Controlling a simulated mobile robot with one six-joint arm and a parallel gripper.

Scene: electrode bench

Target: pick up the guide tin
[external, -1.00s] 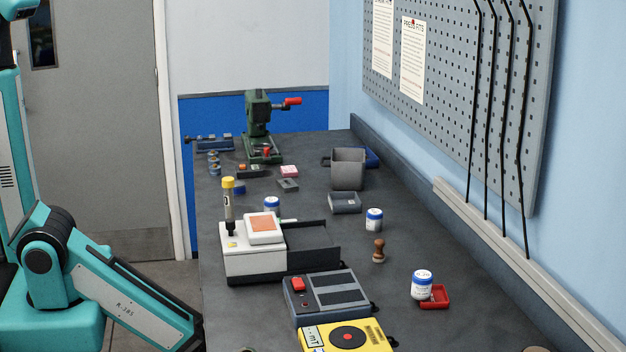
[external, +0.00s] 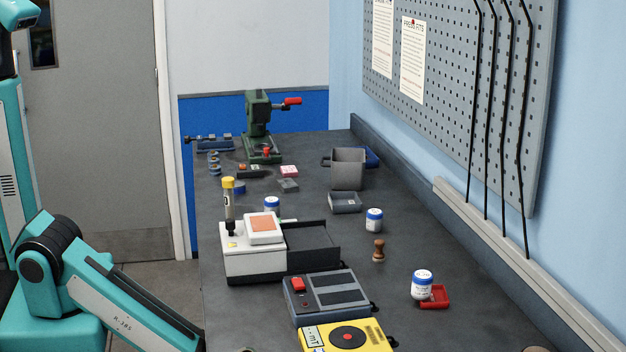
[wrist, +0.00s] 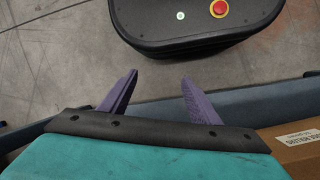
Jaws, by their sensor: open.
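My gripper (wrist: 156,88) shows in the wrist view with two purple fingers apart and nothing between them. It is over the grey floor, away from the bench top. It is out of the external view, where only part of my arm shows at lower left. I cannot tell for sure which thing is the guide tin. Small tin-like things on the bench in the external view are a pink-topped box (external: 289,171), a small grey box (external: 288,185) and a low blue piece (external: 239,187). None is near my gripper.
A cardboard box (wrist: 295,145) is at right in the wrist view.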

